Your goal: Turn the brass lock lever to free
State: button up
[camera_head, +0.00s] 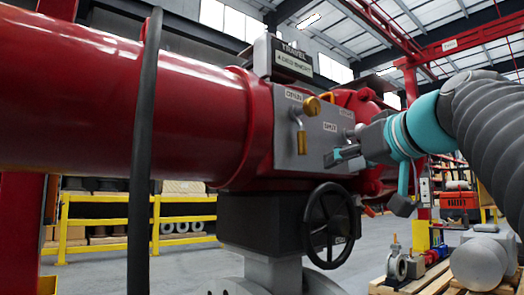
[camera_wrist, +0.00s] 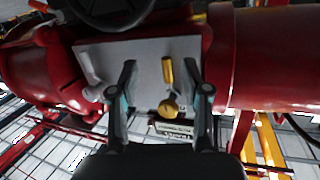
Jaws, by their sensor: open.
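The red valve actuator carries a grey panel (camera_head: 290,160) on its near side. A round brass knob (camera_head: 312,105) and a slim brass lever (camera_head: 301,142) pointing down are on its upper part. In the wrist view the round brass knob (camera_wrist: 168,108) and the elongated brass lever (camera_wrist: 167,70) lie between my two fingers. My gripper (camera_head: 338,156) is in front of the panel, right of and below the brass parts in the head view. In the wrist view my gripper (camera_wrist: 161,68) is open, fingers apart. Contact with the lever cannot be told.
A black handwheel (camera_head: 331,225) sits below the panel. A sign box (camera_head: 290,60) stands above it. A dark upright hose (camera_head: 145,150) crosses the large red cylinder (camera_head: 90,100). A pallet with parts (camera_head: 430,280) is at lower right.

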aim_at(305, 138)
notch_tip(305, 138, up, 7)
jog(key=n+t+y, duration=0.1)
jog(key=n+t, duration=0.1)
jog(key=x, duration=0.4)
jog(key=p+x, duration=0.1)
jog(key=x, duration=0.3)
jog(key=p+x, duration=0.1)
jog(key=x, duration=0.3)
jog(key=shift+w+a+f, duration=0.1)
jog(key=shift+w+f, duration=0.2)
grip_shut()
